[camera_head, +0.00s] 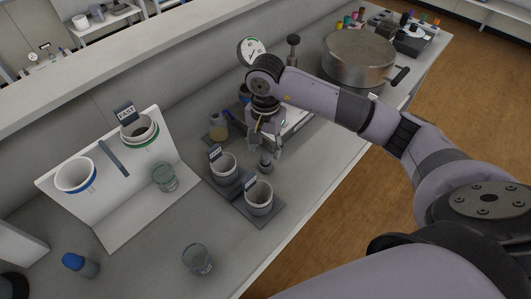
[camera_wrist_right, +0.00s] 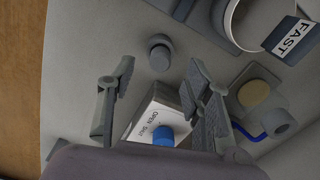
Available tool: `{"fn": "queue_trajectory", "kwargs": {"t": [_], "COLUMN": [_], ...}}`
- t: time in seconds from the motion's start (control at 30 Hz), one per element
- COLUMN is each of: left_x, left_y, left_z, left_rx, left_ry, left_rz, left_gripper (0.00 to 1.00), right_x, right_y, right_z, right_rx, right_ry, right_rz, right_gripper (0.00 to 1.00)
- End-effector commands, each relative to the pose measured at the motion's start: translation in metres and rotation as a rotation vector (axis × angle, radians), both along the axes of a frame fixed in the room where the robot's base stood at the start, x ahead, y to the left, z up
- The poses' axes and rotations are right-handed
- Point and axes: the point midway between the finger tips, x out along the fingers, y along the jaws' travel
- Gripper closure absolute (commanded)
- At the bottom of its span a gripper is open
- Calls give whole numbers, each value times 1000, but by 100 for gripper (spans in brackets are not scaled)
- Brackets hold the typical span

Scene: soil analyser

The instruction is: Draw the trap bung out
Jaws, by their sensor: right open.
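My right gripper (camera_head: 264,149) is open and points down over a small upright grey cylinder (camera_head: 266,164). In the right wrist view the gripper (camera_wrist_right: 162,76) has its fingers spread, with nothing between the tips. The grey cylinder (camera_wrist_right: 160,52) shows its round top just beyond them, apart from both. A yellowish round piece on a grey body (camera_wrist_right: 254,94) is at the right of the wrist view, near a blue tube. I cannot tell surely which piece is the trap bung. My left gripper is not in view.
A white box (camera_wrist_right: 146,112) marked OPEN and SHUT, with a blue knob, lies below the gripper. Two grey-white cups (camera_head: 224,166) (camera_head: 259,196) stand on a dark tray close by.

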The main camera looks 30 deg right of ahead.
Motion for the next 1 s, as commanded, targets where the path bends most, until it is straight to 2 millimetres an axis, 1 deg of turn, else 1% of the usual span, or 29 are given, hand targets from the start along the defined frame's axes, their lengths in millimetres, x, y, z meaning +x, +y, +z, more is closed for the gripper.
{"fn": "queue_trajectory", "kwargs": {"t": [0.03, 0.1, 0.2, 0.3, 0.43, 0.7, 1.0], "left_x": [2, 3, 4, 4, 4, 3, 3], "left_y": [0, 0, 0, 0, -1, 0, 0], "left_z": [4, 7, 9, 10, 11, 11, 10], "left_rx": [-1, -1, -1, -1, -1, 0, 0], "left_ry": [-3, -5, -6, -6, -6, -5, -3], "left_rz": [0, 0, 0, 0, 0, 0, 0], "left_gripper": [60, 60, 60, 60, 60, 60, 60], "right_x": [-1, -1, -1, 0, 0, 0, 0], "right_y": [0, 0, 0, 0, 0, 0, 0], "right_z": [-8, -20, -33, -42, -48, -49, -48], "right_rx": [0, -2, 0, 1, -1, -1, -1], "right_ry": [5, 5, 4, 1, 0, -1, -1], "right_rz": [-1, -2, -1, -1, 0, 0, 0], "right_gripper": [54, 54, 54, 54, 54, 54, 74]}}
